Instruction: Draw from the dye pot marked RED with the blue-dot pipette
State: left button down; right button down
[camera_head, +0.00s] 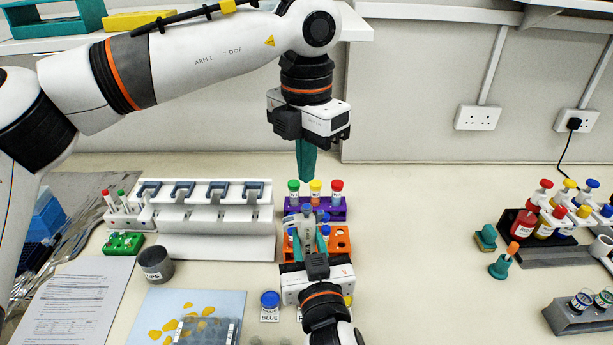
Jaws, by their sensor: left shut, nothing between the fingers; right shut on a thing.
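My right gripper (308,238) reaches up from the bottom. It is shut on a grey, upright pipette-like tool with a blue top (307,210), in front of the orange rack (341,243). The tool's lower end is hidden by the gripper. My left gripper (306,175) points down, shut and empty, above and behind the purple rack (335,210). A bit of yellow shows right of that arm. I see no pot marked RED; my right arm covers part of that area.
A white stand with several hooks (218,215) stands left of the racks. A dark cup marked TIPS (157,264), a blue mat (145,325) and a printed sheet (75,300) lie at the left. Bottle racks (550,255) stand at the right. The bench right of centre is clear.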

pick_arm(q)
jog(key=shift+r, duration=0.6)
